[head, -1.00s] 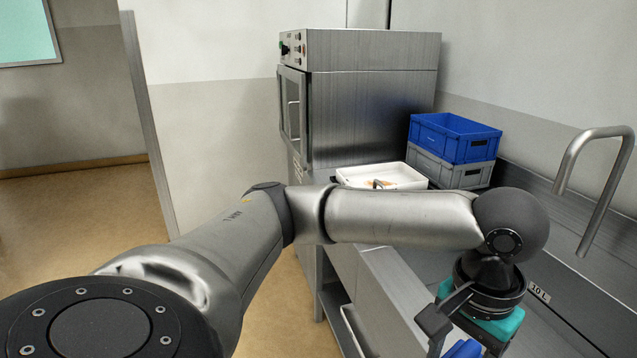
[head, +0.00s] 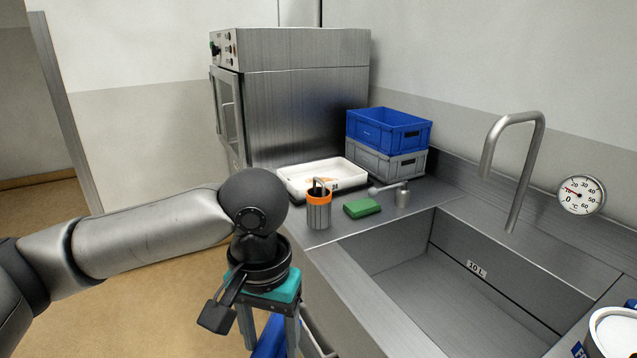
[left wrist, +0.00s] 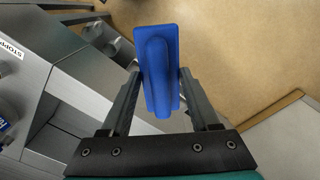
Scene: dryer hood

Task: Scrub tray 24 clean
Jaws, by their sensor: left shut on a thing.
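A white tray (head: 285,184) stands on the steel counter in front of the cabinet; it has orange-brown marks inside and a dark number on it that is too small to read surely. My left gripper (head: 268,335) points down in front of the counter, to the left of and nearer than the tray, apart from it. It is shut on a blue scrubber-like tool, which shows clearly between the fingers in the left wrist view (left wrist: 158,65). A green sponge (head: 362,208) lies on the counter. My right gripper is in neither view.
Stacked blue (head: 390,133) and grey (head: 387,163) crates stand behind. The sink (head: 450,290) and tap (head: 523,170) are to the right.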

